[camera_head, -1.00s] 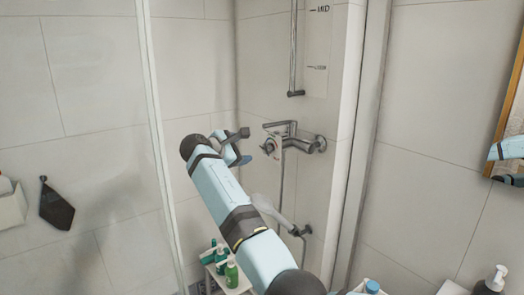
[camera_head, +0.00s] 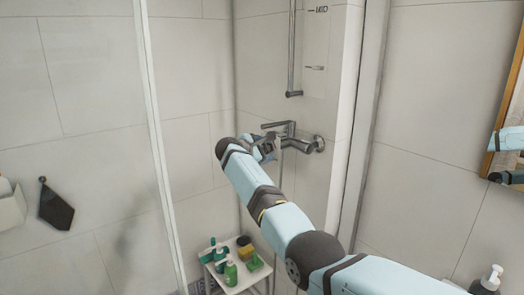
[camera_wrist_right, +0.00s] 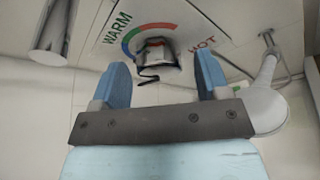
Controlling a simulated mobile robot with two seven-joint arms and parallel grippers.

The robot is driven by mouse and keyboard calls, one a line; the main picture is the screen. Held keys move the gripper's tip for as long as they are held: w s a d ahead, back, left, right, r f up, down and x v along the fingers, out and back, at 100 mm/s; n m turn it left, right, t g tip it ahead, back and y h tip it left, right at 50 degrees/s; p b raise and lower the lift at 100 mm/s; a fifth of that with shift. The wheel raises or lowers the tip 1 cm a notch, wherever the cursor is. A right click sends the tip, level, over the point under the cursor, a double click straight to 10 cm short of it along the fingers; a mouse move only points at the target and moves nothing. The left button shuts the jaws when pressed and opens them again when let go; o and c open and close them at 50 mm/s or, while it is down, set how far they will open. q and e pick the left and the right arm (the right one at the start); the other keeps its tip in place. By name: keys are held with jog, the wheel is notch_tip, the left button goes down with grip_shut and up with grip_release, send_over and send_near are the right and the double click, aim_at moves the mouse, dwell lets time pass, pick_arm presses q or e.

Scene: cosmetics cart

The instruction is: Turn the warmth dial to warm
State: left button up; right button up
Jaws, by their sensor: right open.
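The warmth dial shows in the right wrist view as a metal knob (camera_wrist_right: 157,52) on a pale plate. A coloured arc surrounds it, with green WARM (camera_wrist_right: 118,28) at left and red HOT (camera_wrist_right: 202,45) at right. My right gripper (camera_wrist_right: 166,75) is open, its blue fingers on either side of the knob in the picture. I cannot tell whether they touch it. In the head view my right gripper (camera_head: 268,148) is at the end of the shower mixer (camera_head: 300,146), covering the dial's face. My left gripper is not in view.
A white shelf cart (camera_head: 240,284) with green bottles (camera_head: 231,273) stands below my right arm. A hand shower (camera_wrist_right: 268,95) hangs at right in the wrist view. A glass panel edge (camera_head: 160,130) stands left of my arm, and a mirror (camera_head: 506,130) is at far right.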

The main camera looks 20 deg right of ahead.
jog(key=c, duration=0.9)
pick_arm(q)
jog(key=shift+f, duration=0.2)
pick_arm(e)
jog(key=shift+f, duration=0.1)
pick_arm(q)
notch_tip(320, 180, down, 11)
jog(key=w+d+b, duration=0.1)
jog(key=b, duration=1.8)
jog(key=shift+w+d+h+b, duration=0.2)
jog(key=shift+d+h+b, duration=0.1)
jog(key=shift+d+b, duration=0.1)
pick_arm(e)
jog(key=m+t+h, duration=0.1)
jog(key=m, duration=0.3)
jog(key=m+t+h, duration=0.1)
jog(key=m+t, duration=0.1)
jog(key=m, duration=0.3)
jog(key=m+t+h, duration=0.1)
jog(key=m, duration=0.4)
jog(key=shift+f+t, duration=0.1)
jog(key=shift+t, duration=0.2)
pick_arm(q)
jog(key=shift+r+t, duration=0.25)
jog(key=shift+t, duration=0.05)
pick_arm(e)
jog(key=shift+h, duration=0.3)
